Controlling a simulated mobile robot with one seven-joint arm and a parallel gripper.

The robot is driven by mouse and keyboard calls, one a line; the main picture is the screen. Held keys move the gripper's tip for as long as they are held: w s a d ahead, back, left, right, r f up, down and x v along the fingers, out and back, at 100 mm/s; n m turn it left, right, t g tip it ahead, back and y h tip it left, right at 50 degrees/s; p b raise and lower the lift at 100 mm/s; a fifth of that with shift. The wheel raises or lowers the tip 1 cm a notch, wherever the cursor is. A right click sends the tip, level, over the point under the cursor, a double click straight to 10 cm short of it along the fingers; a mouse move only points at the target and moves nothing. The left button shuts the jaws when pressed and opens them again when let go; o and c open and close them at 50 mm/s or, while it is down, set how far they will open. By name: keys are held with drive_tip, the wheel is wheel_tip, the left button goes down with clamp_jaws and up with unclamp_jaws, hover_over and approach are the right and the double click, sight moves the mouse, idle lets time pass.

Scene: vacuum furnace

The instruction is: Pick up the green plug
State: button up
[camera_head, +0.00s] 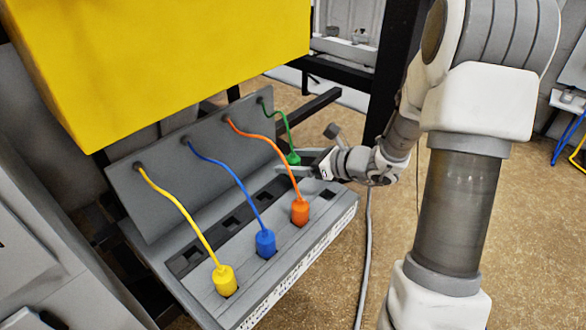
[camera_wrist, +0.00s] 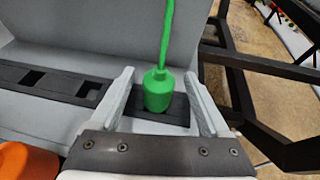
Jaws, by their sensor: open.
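The green plug (camera_wrist: 157,90) stands upright in the black socket strip (camera_wrist: 100,92), with its green cable rising from its top. In the wrist view my gripper (camera_wrist: 159,88) is open, with one finger on each side of the plug and a gap to each. In the head view the green plug (camera_head: 293,158) is at the far right end of the panel, and my gripper (camera_head: 298,163) is around it, partly hiding it.
An orange plug (camera_head: 300,211), a blue plug (camera_head: 265,243) and a yellow plug (camera_head: 225,279) sit in the front row of the grey panel. Their cables run to the sloped back plate (camera_head: 160,200). A yellow box (camera_head: 170,60) overhangs the panel. Black frame bars (camera_wrist: 265,65) stand at right.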

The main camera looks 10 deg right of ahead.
drive_tip(key=x, duration=0.3)
drive_tip(key=shift+a+f, duration=0.1)
drive_tip(key=shift+a, duration=0.05)
drive_tip(key=shift+c, duration=0.3)
clamp_jaws()
